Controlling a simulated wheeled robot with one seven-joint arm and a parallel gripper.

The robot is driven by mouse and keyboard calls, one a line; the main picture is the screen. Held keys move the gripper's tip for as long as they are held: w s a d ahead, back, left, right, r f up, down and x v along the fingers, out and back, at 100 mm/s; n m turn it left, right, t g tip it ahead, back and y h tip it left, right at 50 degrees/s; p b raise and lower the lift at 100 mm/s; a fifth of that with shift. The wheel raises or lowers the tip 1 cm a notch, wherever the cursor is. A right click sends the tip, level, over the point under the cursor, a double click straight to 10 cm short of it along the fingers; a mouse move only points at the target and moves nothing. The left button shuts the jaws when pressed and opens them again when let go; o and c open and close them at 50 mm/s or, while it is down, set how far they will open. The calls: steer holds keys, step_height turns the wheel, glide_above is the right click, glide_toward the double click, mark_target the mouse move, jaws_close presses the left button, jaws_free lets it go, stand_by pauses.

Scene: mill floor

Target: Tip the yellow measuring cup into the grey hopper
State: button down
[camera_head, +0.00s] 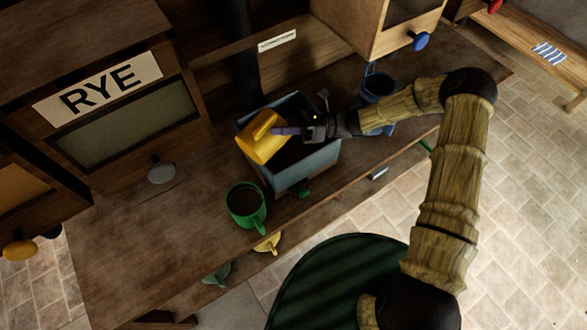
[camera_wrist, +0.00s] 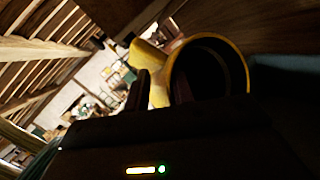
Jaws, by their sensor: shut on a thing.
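The yellow measuring cup (camera_head: 260,142) is tilted over the grey hopper (camera_head: 303,179), above its left part in the head view. My gripper (camera_head: 284,131) is shut on the cup's handle side and holds it up from the right. In the wrist view the yellow cup (camera_wrist: 243,75) shows its round rim and a dark interior; I cannot tell whether anything is in it. My gripper also shows there as dark fingers (camera_wrist: 140,92) beside the cup. The inside of the hopper is mostly dark and partly hidden by the cup and gripper.
A green cup (camera_head: 246,205) stands on the wooden bench just in front of the hopper. A blue cup (camera_head: 378,86) is behind my forearm. A bin labelled RYE (camera_head: 100,90) stands at the left. The bench (camera_head: 130,235) is clear at its front left.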

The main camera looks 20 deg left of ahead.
steer(key=shift+a+f+m+p, duration=0.3)
steer(key=shift+a+f+m, duration=0.05)
steer(key=shift+a+m, duration=0.35)
steer(key=shift+s+y, duration=0.2)
steer(key=shift+y, duration=0.1)
steer(key=shift+d+r, duration=0.25)
steer(key=shift+d, duration=0.05)
steer(key=shift+w+a, duration=0.1)
steer(key=shift+a, duration=0.05)
steer(key=shift+r+m+y, duration=0.1)
steer(key=shift+m+y, duration=0.2)
steer(key=shift+y, duration=0.1)
steer(key=shift+r+m+g+y+b, duration=0.2)
steer(key=shift+m+g+y+b, duration=0.1)
steer(key=shift+y+b, duration=0.4)
steer(key=shift+d+r+y, duration=0.2)
steer(key=shift+r+y, duration=0.1)
steer(key=shift+y, duration=0.1)
steer(key=shift+s, duration=0.2)
